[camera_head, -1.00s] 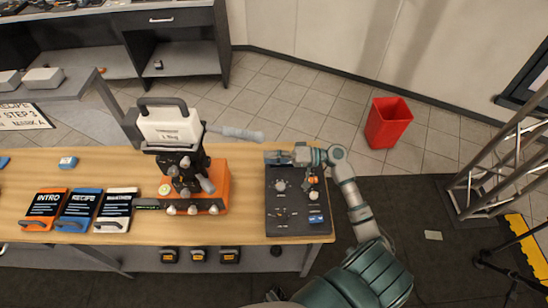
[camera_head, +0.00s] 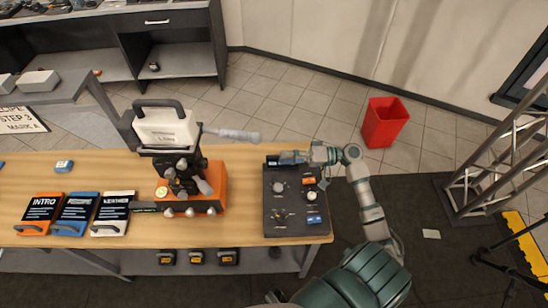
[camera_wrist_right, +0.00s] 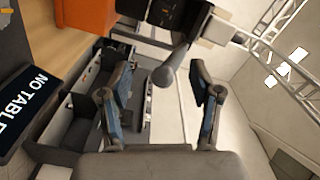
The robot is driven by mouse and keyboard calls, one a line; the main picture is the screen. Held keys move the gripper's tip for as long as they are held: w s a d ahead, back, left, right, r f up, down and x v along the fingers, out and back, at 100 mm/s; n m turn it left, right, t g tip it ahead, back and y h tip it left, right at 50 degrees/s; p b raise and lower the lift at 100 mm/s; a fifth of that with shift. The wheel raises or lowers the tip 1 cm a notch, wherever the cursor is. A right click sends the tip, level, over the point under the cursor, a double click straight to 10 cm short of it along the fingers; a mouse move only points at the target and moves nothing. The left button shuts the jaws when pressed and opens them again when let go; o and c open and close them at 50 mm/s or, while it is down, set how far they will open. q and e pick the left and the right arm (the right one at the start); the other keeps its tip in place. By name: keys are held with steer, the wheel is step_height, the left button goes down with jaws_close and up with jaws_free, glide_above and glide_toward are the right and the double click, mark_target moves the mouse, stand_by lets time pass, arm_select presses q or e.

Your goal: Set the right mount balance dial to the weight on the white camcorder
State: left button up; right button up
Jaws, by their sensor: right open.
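The white camcorder (camera_head: 165,128) sits on a dark tripod-style head on the orange mount (camera_head: 216,182), on the wooden table. Its front carries a weight label too small to read surely. Several silver knobs line the mount's front, and a pale round dial (camera_head: 163,191) is at its left; I cannot tell which is the balance dial. My right gripper (camera_head: 285,158) is right of the mount, over the back edge of the dark control panel (camera_head: 290,228). In the right wrist view it is open and empty (camera_wrist_right: 160,68), with a grey rounded handle end beyond its fingers. My left gripper is not in view.
The panel has knobs and orange and blue labels. INTRO (camera_head: 42,212), RECIPE (camera_head: 78,212) and WEATHER (camera_head: 113,212) cases lie at the left. The grey pan handle (camera_head: 232,133) sticks out right of the camcorder. A red bin (camera_head: 384,122) stands on the floor behind.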

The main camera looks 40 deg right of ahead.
steer(key=v, duration=0.7)
steer(key=shift+d, duration=0.25)
steer(key=shift+f, duration=0.1)
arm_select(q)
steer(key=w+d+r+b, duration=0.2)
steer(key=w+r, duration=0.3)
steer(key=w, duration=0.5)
arm_select(e)
steer(key=n+t+h, duration=0.1)
steer(key=n, duration=1)
glide_toward(207, 165)
steer(key=p+x, duration=0.4)
steer(key=x, duration=0.4)
steer(key=shift+p, duration=0.35)
steer(key=shift+w+a, duration=0.25)
steer(key=shift+a, duration=0.15)
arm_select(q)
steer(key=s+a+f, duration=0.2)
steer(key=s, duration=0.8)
arm_select(e)
steer(key=shift+d, duration=0.1)
